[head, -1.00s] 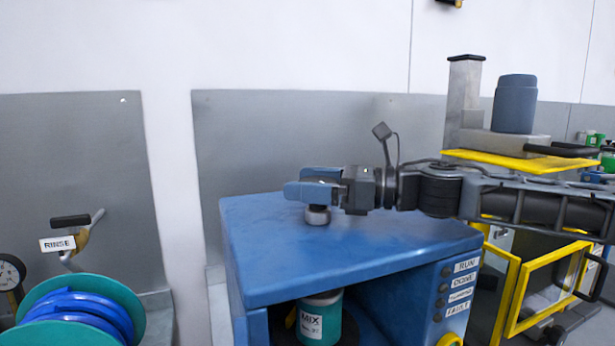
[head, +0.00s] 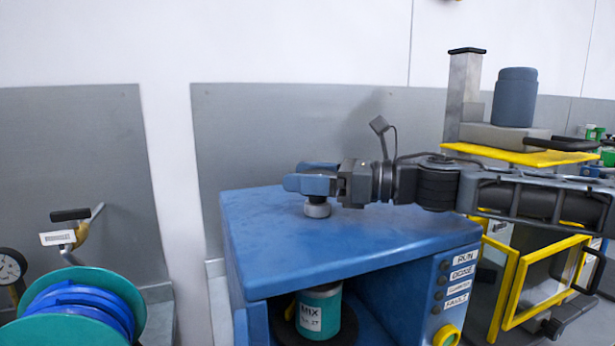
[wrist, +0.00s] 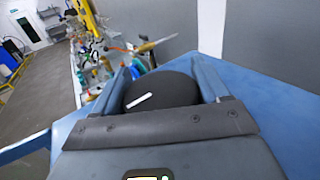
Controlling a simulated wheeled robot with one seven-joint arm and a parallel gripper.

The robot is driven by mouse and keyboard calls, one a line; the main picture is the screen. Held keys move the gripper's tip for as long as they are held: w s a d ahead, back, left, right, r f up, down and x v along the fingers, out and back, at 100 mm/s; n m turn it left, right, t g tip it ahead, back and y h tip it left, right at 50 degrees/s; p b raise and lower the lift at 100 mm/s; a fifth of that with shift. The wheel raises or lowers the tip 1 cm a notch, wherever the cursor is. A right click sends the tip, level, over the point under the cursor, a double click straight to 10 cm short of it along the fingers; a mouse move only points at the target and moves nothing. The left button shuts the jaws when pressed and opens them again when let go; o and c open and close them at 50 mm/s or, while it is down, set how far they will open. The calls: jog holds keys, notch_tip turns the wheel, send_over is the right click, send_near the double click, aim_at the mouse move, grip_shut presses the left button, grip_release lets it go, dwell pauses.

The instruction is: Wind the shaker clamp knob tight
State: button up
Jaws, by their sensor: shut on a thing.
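The shaker is a blue cabinet (head: 400,232) with a flat top in the middle of the head view. Its clamp knob (head: 317,208) stands on that top; the head view shows its pale lower part beneath my fingers. In the wrist view the knob (wrist: 172,90) is a dark round cap with a white line across it, pointing up and to the right. My gripper (head: 310,184) reaches in from the right, level above the top. Its two blue fingers are shut on the knob, one on each side (wrist: 162,82). The finger pads are hidden.
A can labelled MIX (head: 320,312) stands inside the shaker's open front. Buttons labelled RUN and FAULT (head: 440,280) line its right front. A yellow-framed door (head: 510,290) stands open at right. A hose reel (head: 80,310) is at lower left. The blue top around the knob is clear.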

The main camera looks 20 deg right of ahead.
jog(key=shift+m+t+h, duration=0.3)
jog(key=shift+t, duration=0.1)
